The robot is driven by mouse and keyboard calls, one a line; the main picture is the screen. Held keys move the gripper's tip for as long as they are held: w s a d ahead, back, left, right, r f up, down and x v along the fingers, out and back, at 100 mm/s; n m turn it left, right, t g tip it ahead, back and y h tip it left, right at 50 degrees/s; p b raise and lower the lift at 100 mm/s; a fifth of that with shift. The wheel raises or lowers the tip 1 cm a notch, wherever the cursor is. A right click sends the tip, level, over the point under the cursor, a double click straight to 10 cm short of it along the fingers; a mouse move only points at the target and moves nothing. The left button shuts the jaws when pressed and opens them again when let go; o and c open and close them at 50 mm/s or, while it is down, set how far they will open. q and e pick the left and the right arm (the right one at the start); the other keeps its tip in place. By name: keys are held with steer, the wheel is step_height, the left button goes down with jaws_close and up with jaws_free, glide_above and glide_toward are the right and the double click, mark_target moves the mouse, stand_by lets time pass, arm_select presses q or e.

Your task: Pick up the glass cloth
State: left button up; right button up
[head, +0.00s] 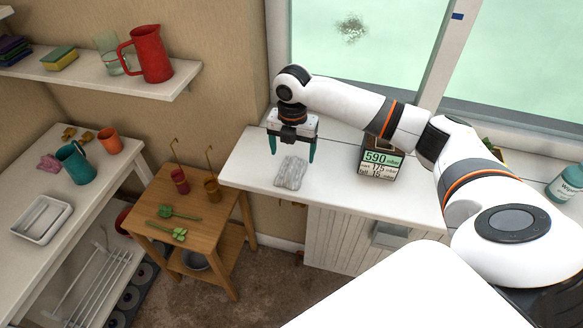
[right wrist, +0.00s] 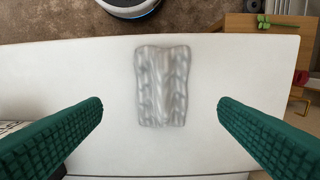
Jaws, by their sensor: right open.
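The glass cloth (head: 291,173) is a crumpled grey-white cloth lying on the white window counter (head: 245,160), close to its front edge. In the right wrist view the cloth (right wrist: 162,87) lies between and beyond the two green fingers, which do not touch it. My right gripper (head: 292,150) is open and empty, with its fingers pointing down just behind the cloth in the head view. The right gripper's fingers also show in the right wrist view (right wrist: 160,112), wide apart. My left gripper is not in view.
A box with price numbers (head: 381,158) stands on the counter to the right of the cloth. A wipe bottle (head: 566,184) stands at the far right. The counter around the cloth is clear.

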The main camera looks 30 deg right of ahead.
mark_target(292, 163)
steer(key=shift+w+a+f+p, duration=0.1)
steer(key=shift+f+p, duration=0.6)
steer(key=shift+f, duration=2.2)
steer(key=c, duration=1)
